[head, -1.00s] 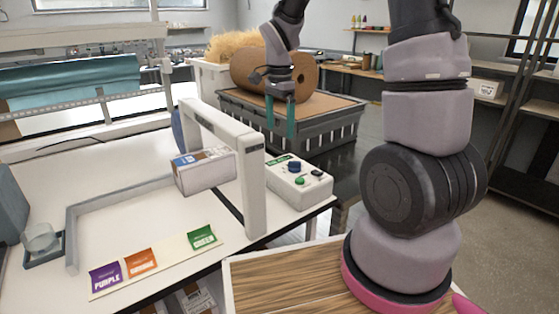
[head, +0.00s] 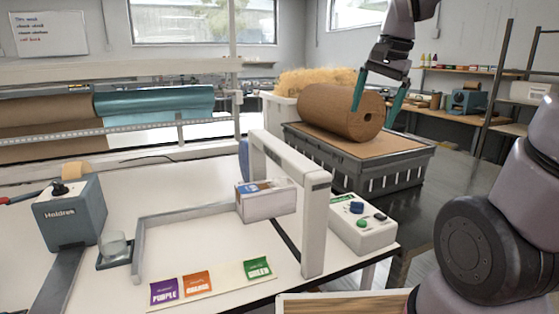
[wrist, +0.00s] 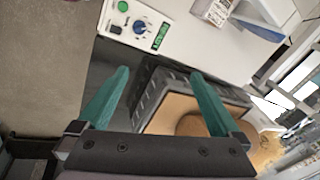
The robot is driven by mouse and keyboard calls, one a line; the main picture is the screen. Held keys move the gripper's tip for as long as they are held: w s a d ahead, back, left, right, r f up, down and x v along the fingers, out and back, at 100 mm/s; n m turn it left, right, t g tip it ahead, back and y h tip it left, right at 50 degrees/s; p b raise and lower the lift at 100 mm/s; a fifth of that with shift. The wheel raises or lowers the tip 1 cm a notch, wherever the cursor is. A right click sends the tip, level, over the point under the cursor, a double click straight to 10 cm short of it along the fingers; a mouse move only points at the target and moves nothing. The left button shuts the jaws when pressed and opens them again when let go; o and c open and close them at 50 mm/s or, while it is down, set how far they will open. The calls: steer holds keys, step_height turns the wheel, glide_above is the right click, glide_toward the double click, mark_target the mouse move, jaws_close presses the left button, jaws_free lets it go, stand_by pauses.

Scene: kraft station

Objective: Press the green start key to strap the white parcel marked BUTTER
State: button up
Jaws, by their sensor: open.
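The control box (head: 350,238) stands at the right end of the white bench, with a round green key (head: 362,224), a blue knob (head: 356,207) and a dark key. In the wrist view the green key (wrist: 123,6) is at the top left, beyond my fingers. The white parcel (head: 265,204) sits at the white strapping arch (head: 314,225); its top print is too small to read. My gripper (head: 372,118) is open and empty, its teal fingers above and behind the box, in front of the kraft roll in the picture. The wrist view shows both fingers (wrist: 160,73) apart.
A grey crate (head: 385,180) with the brown roll (head: 335,110) stands behind the box. Purple, orange and green cards (head: 258,268) lie at the bench front.

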steer(key=s+d+r+n+t, duration=0.2)
steer(key=s+r+n+t, duration=0.1)
steer(key=s, duration=0.6)
steer(key=shift+s+n+t+y, duration=0.25)
steer(key=shift+n+t+y, duration=0.2)
steer(key=shift+n, duration=0.55)
steer(key=shift+d+r, duration=0.1)
jaws_close()
stand_by(0.4)
